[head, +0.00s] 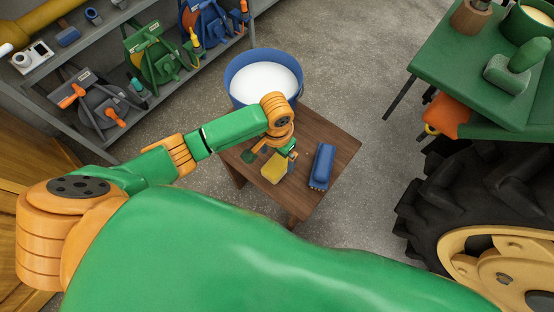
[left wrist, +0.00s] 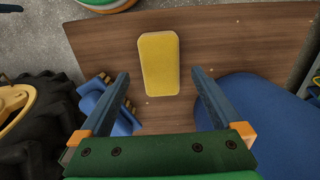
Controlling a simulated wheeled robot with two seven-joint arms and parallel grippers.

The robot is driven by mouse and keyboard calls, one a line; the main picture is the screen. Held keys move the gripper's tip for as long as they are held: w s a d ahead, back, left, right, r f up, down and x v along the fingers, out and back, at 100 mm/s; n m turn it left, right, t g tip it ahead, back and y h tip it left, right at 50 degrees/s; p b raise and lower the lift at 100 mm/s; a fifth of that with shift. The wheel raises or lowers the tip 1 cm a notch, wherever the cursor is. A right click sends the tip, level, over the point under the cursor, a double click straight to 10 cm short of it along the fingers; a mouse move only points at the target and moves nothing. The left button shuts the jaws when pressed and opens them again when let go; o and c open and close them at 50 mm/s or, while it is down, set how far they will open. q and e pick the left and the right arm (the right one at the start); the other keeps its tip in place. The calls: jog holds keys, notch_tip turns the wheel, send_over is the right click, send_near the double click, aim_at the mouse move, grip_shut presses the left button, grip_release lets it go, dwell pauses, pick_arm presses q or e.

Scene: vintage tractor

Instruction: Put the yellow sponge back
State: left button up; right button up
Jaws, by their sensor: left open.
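The yellow sponge (head: 273,169) lies flat on a small brown wooden table (head: 335,140). In the left wrist view the sponge (left wrist: 159,63) sits between the lines of the fingers, just beyond their tips, on bare wood. My left gripper (head: 270,157) is open and empty above the table, close to the sponge. In the left wrist view its two fingers (left wrist: 160,78) are spread wider than the sponge. Whether the fingertips are level with the sponge I cannot tell. My right gripper is in neither view.
A blue brush-like object (head: 321,166) lies on the table right of the sponge. A blue tub (head: 235,93) with white contents stands behind the table. Shelves (head: 60,90) with tools are at the left. A green bench (head: 450,65) and a large tractor tyre (head: 440,200) are at the right.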

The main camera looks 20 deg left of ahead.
aim_at(277, 165)
pick_arm(q)
notch_tip(277, 165, up, 6)
jog(key=shift+f+p, duration=0.1)
jog(key=shift+p, duration=0.4)
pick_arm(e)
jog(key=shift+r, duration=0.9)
pick_arm(q)
jog(key=shift+s, duration=0.1)
jog(key=s+d+f+t+h, duration=0.2)
jog(key=s+d+h, duration=0.1)
jog(key=s+d, duration=0.15)
jog(key=s+a+n+t+y, duration=0.25)
jog(key=s+a, duration=0.45)
jog(key=a, duration=0.4)
notch_tip(277, 165, down, 12)
jog(key=s+r+g+p, duration=0.1)
jog(key=s+g+p, duration=0.1)
jog(key=p, duration=0.2)
jog(key=s+a+f+p, duration=0.1)
jog(key=s+f+p, duration=0.1)
jog(key=s+f, duration=0.2)
jog(key=s+a+f+g+p, duration=0.1)
jog(key=s+f, duration=0.2)
jog(key=s, duration=0.5)
jog(key=shift+s+f+m+p, duration=0.15)
jog(key=shift+f+m+p, duration=0.2)
jog(key=shift+f+m, duration=0.1)
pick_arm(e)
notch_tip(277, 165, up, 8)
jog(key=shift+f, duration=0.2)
